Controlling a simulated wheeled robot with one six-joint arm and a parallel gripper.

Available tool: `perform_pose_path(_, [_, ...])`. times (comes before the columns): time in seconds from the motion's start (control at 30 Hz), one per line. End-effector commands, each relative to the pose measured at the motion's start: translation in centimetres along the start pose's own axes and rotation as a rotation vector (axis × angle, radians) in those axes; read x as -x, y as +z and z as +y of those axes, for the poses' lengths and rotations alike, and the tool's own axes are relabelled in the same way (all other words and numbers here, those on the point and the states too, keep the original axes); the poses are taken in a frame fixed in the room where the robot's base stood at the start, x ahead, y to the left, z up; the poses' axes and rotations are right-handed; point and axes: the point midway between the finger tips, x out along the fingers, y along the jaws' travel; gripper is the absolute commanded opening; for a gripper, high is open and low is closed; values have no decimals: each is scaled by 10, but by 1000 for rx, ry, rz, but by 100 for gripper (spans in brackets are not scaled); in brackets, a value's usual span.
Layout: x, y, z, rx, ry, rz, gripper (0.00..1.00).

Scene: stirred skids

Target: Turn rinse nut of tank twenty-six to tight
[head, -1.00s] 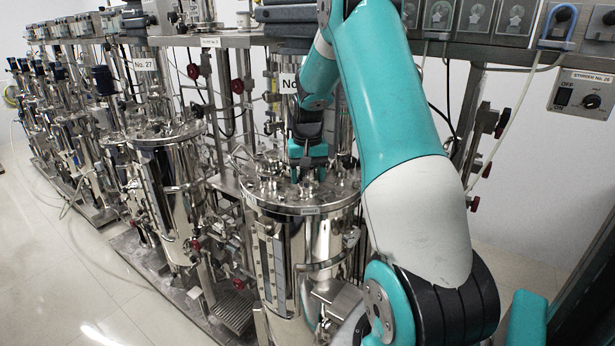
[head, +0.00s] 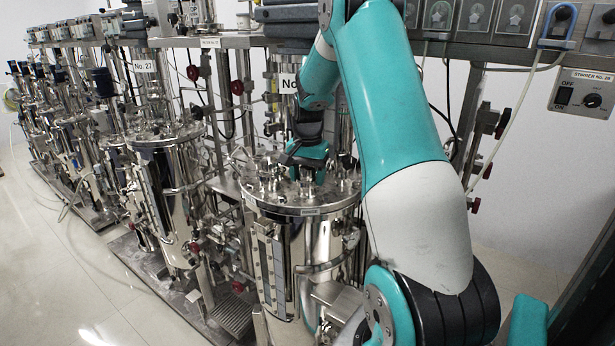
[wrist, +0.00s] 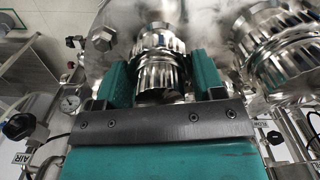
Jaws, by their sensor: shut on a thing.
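The tank (head: 300,240) under my arm is a steel vessel with a round lid carrying several fittings. Its number plate (head: 288,83) reads "No." and my arm covers the rest. My gripper (head: 306,168) reaches down onto the lid. In the wrist view my gripper (wrist: 163,76) has its two teal fingers on either side of a shiny ribbed steel nut (wrist: 160,70), and it is shut on it. I take this as the rinse nut; no label on it shows. In the head view the gripper hides the nut. How tight it is cannot be told.
A second ribbed fitting (wrist: 275,55) stands close to the right of the gripped nut. Tank No. 27 (head: 165,190) stands to the left, with more tanks beyond. A stirrer box (head: 585,94) hangs at the right. Open floor (head: 60,290) lies at the front left.

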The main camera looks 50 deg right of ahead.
Motion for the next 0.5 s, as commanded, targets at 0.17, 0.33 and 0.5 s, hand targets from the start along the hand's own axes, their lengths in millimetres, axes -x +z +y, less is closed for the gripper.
perform_pose_path(0.17, [4,-4,-1,-53,-8,13,38])
perform_pose_path(0.33, [4,-3,-1,-84,-8,13,39])
perform_pose_path(0.5, [4,-3,-1,-97,-7,12,39])
